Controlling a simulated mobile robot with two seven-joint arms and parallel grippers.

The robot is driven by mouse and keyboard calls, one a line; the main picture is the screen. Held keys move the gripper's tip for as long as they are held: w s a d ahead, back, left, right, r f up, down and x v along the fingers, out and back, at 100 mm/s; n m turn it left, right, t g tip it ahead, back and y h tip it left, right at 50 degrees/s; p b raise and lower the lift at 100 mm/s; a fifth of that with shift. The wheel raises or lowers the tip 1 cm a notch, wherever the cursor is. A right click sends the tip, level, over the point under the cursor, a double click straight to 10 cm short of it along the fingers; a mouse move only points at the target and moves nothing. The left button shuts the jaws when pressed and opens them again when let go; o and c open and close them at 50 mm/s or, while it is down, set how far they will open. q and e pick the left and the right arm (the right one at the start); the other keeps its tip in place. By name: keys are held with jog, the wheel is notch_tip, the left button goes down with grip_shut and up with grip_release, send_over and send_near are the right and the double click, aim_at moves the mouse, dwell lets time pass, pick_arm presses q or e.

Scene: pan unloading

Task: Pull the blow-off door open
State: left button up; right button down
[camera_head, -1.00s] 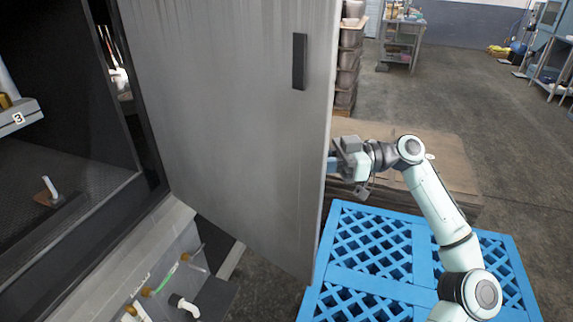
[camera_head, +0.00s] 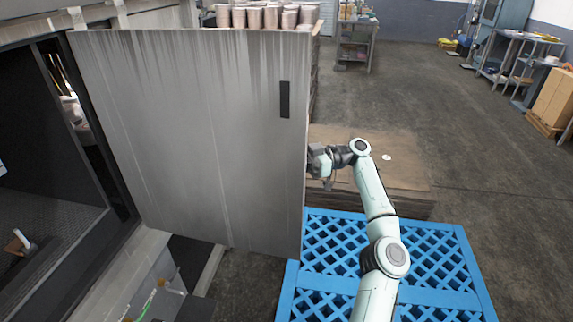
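The blow-off door (camera_head: 200,140) is a large grey metal panel. It stands swung out from the dark cabinet opening (camera_head: 60,210) at the left, hinged on its left side. A black handle (camera_head: 284,99) sits near its upper right edge. My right gripper (camera_head: 312,162) is at the door's free right edge, about mid-height. Its fingertips are partly hidden at or behind the edge, so I cannot tell whether it is open or touching. My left gripper is not in view.
A blue pallet (camera_head: 400,305) lies on the floor under my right arm. A stack of brown sheets (camera_head: 400,170) stands behind it. A rack with several pots (camera_head: 262,17) is behind the door. Open floor (camera_head: 440,100) lies at the back right.

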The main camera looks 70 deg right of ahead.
jog(key=shift+r, duration=0.2)
jog(key=c, duration=1.3)
grip_release()
jog(key=shift+w, duration=0.15)
jog(key=shift+f, duration=0.1)
